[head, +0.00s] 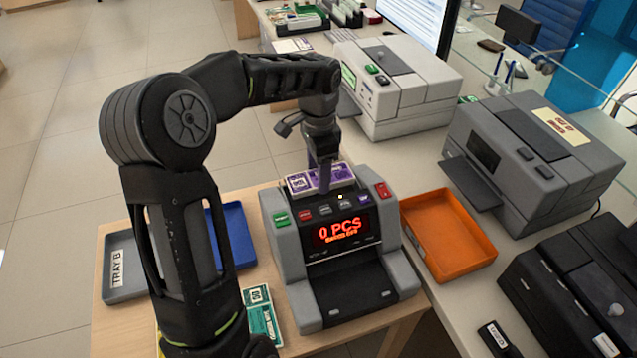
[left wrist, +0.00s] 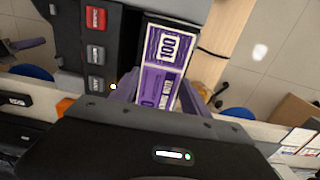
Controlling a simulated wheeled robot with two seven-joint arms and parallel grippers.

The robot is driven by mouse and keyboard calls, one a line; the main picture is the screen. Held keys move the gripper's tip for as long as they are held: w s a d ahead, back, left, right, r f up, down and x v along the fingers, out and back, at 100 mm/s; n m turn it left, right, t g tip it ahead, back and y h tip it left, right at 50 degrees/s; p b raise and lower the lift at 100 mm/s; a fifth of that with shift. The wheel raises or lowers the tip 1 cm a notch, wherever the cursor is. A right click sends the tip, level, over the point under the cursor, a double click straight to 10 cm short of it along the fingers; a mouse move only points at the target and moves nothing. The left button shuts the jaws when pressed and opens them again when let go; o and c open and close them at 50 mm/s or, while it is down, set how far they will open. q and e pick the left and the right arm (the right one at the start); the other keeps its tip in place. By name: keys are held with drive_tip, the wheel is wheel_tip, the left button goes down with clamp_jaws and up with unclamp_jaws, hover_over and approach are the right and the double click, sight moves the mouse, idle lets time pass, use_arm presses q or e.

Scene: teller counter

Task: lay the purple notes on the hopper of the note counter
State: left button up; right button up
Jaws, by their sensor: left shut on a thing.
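The purple notes (head: 300,184), marked 100, are at the top of the note counter (head: 283,233), over its hopper. My left gripper (head: 325,184) comes down from above and is shut on the notes. In the left wrist view the purple notes (left wrist: 172,55) show between the two fingers (left wrist: 168,92), beside the counter's buttons. I cannot tell whether the notes touch the hopper floor. The counter's red display reads 0 PCS. My right gripper is not in view.
An orange tray (head: 490,255) stands right of the counter. A blue tray (head: 240,238) and grey tray B (head: 112,247) lie left. Green notes (head: 262,315) lie in front left, partly behind my arm. Grey machines (head: 530,150) stand at right.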

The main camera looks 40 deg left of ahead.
use_arm(q)
drive_tip(key=shift+f, duration=1.9)
drive_tip(key=shift+f, duration=0.1)
drive_tip(key=o, duration=1.4)
drive_tip(key=shift+o, duration=0.2)
wheel_tip(320, 180, up, 12)
drive_tip(key=shift+r, duration=0.15)
